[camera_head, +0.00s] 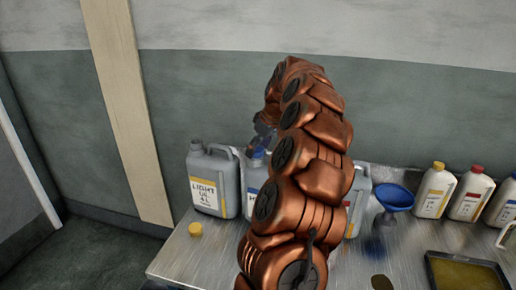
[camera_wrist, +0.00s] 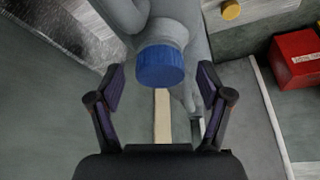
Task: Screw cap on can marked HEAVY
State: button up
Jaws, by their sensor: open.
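A grey can (camera_head: 252,181) stands partly behind my arm, and its label is mostly hidden, so I cannot read HEAVY. A blue cap (camera_wrist: 160,66) sits at this can's mouth in the wrist view; how tightly cannot be told. It also shows in the head view (camera_head: 256,155). My gripper (camera_wrist: 161,82) is open, its fingers apart on either side of the cap with visible gaps. In the head view it is mostly hidden by my arm. A grey can marked LIGHT OIL 4L (camera_head: 205,190) stands to the left.
A yellow cap (camera_head: 195,229) lies on the metal table (camera_head: 190,258). Another can (camera_head: 360,190) is partly hidden right of my arm, beside a blue funnel (camera_head: 395,197). Several capped bottles (camera_head: 434,192) and a tray (camera_head: 465,274) stand right. A red box (camera_wrist: 298,60) shows in the wrist view.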

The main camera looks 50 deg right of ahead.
jog(key=v, duration=1.2)
dwell(0.4)
jog(key=s+a+f+n+g+y, duration=0.1)
jog(key=a+f+n+g, duration=0.2)
jog(key=a, duration=2.8)
jog(key=s+a+f+m+g, duration=0.1)
jog(key=s+a+f, duration=0.2)
jog(key=s+f, duration=0.2)
jog(key=s+a+f+m+g+h, duration=0.1)
jog(key=s+a+f, duration=0.3)
jog(key=s, duration=0.7)
jog(key=s+a+f+m+g, duration=0.1)
jog(key=s+a+f+m, duration=0.1)
jog(key=s+a+f, duration=0.2)
jog(key=s+f, duration=0.2)
jog(key=s, duration=0.2)
jog(key=shift+s+a+f, duration=0.2)
jog(key=shift+a+f, duration=0.05)
